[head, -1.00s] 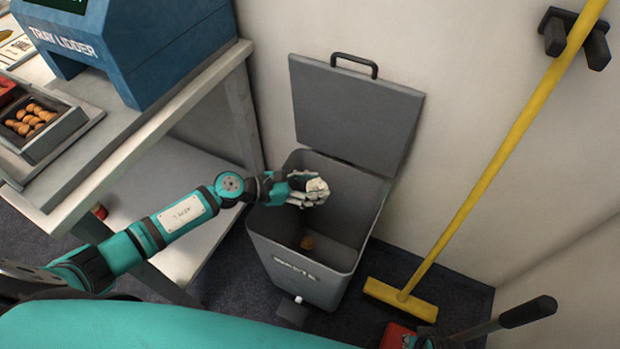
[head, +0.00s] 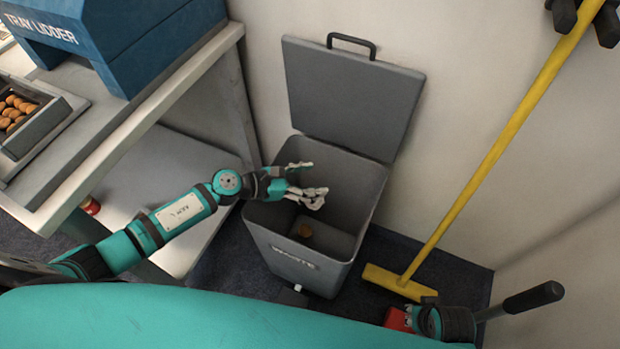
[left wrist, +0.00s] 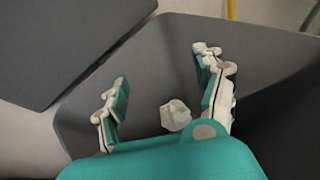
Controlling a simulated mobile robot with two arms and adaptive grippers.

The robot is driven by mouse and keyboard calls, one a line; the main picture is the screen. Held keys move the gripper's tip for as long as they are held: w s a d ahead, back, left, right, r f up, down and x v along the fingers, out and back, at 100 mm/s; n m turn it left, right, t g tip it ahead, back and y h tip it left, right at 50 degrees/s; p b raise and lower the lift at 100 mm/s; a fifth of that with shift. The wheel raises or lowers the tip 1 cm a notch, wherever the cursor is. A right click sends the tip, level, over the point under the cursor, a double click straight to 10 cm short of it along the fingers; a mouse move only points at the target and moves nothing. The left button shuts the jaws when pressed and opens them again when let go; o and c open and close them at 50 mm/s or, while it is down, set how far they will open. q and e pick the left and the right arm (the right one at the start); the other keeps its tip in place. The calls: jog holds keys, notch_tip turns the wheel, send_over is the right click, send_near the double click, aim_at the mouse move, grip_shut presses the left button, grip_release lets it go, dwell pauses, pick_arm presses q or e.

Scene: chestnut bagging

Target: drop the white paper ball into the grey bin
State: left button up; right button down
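The grey bin (head: 290,262) stands on the floor with its lid (head: 350,100) tipped up against the wall. My left gripper (head: 312,185) is over the bin's opening with its fingers spread and nothing between the tips. The left wrist view also shows the open fingers (left wrist: 160,92). The white paper ball (left wrist: 176,115) shows there beyond the fingers, loose, against the dark bin interior; I cannot tell whether it is falling or resting. It is not discernible in the head view. My right gripper (head: 415,322) is low at the right by a red object; its grip is unclear.
A bench with a blue tray lidder (head: 110,40) and a tray of chestnuts (head: 50,125) stands at the left. A yellow broom (head: 490,170) leans at the right. A black handle (head: 525,300) juts out lower right.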

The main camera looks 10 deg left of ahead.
pick_arm(q)
jog(key=shift+o, duration=0.4)
jog(key=shift+a, duration=0.15)
jog(key=shift+s+a+r, duration=0.15)
jog(key=shift+s+a, duration=0.1)
jog(key=shift+a, duration=0.05)
jog(key=v, duration=0.6)
jog(key=shift+s+r, duration=0.15)
jog(key=shift+r, duration=0.05)
jog(key=shift+a, duration=0.1)
